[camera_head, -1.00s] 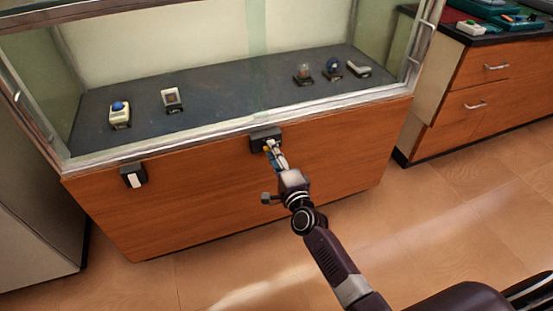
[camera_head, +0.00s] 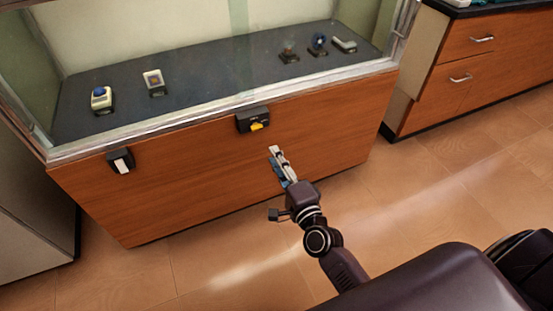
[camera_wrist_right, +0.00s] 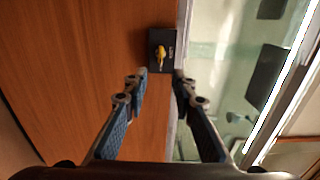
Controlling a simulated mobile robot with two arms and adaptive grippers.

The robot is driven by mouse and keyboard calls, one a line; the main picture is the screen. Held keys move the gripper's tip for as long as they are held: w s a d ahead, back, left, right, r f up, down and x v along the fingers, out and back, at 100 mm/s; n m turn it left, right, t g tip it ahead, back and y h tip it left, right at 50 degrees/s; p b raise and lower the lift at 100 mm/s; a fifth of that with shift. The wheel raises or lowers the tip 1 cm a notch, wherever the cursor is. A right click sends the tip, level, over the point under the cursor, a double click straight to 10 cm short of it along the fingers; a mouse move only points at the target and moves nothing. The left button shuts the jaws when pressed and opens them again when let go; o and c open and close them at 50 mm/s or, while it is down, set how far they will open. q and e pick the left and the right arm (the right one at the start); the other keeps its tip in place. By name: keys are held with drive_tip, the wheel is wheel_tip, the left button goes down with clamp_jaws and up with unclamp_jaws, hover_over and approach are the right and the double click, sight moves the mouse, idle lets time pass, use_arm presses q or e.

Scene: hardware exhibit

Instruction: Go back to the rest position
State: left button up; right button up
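My right gripper (camera_head: 279,166) is in front of the cabinet's wooden panel, apart from it. In the right wrist view the two fingers of my right gripper (camera_wrist_right: 158,90) stand apart with nothing between them. A black box with a yellow knob or key (camera_head: 256,126) is mounted on the panel (camera_head: 200,175), above and left of the gripper in the head view. The yellow piece also shows in the right wrist view (camera_wrist_right: 160,55), beyond the fingertips. My left gripper is in neither view.
A glass display case (camera_head: 215,122) holds several small devices on a dark shelf. A second black box with a white front (camera_head: 120,160) is on the panel at left. A wooden drawer cabinet (camera_head: 450,75) stands at right. The tiled floor (camera_head: 430,200) between is clear.

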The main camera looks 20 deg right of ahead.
idle(0.3)
